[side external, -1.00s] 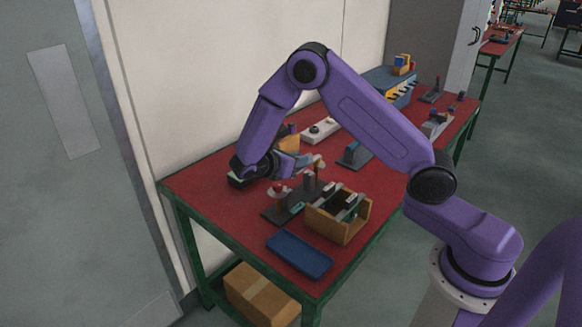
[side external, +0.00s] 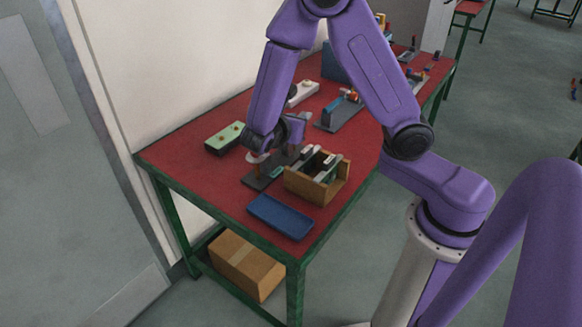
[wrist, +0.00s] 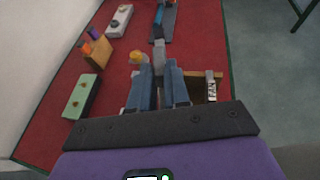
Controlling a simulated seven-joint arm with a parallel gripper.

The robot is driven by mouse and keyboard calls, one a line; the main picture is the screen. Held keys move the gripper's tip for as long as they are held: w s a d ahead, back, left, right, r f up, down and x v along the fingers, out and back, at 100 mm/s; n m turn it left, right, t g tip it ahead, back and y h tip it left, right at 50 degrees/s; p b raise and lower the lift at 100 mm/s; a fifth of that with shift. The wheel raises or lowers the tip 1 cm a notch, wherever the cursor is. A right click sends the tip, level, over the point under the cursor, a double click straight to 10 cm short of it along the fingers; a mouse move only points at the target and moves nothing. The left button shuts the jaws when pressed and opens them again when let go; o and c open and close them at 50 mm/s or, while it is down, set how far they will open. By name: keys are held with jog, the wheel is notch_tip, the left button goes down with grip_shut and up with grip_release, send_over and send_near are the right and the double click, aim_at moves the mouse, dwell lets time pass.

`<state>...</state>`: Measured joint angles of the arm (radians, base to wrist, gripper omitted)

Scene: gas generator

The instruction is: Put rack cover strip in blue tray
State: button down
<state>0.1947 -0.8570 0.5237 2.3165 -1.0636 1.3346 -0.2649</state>
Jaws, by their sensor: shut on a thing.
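The blue tray (side external: 280,216) lies empty near the table's front corner. My gripper (side external: 292,132) is low over the dark fixture base (side external: 256,181), behind and left of the wooden rack box (side external: 303,186). In the wrist view my gripper (wrist: 158,68) has its blue fingers close together on a grey piece (wrist: 159,50). Most of that piece is hidden, so I cannot tell for certain whether it is the rack cover strip. Pale-topped strips (side external: 328,167) stand in the rack box.
A green-topped block (side external: 225,138) stands left of my gripper on the red table (side external: 185,150). A white block (side external: 302,92) and a grey fixture (side external: 340,112) stand farther back. Bare tabletop lies left of the tray.

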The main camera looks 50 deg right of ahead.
jog(key=w+a+f+n+t+y, duration=0.3)
jog(key=a+f+n+t, duration=0.1)
jog(key=n+t, duration=0.1)
jog(key=w+d, duration=0.3)
jog(key=d, duration=0.3)
jog(key=w+d+f, duration=0.1)
jog(key=w+d, duration=0.3)
jog(key=d, duration=0.3)
jog(key=w+d, duration=0.3)
jog(key=d, duration=0.4)
jog(key=shift+w+f, duration=0.15)
jog(key=shift+f, duration=0.25)
jog(key=d+m+g, duration=0.1)
jog(key=d, duration=0.6)
jog(key=s+d+m+g+h, duration=0.1)
jog(key=d, duration=0.6)
jog(key=s+d+m+g+h, duration=0.1)
jog(key=d, duration=0.6)
jog(key=shift+s+f, duration=0.2)
jog(key=shift+s, duration=0.05)
send_over(317, 105)
jog(key=f, duration=0.9)
jog(key=shift+s+a, duration=0.2)
jog(key=shift+s, duration=0.1)
jog(key=shift+w+d+f, duration=0.2)
jog(key=shift+f, duration=1.75)
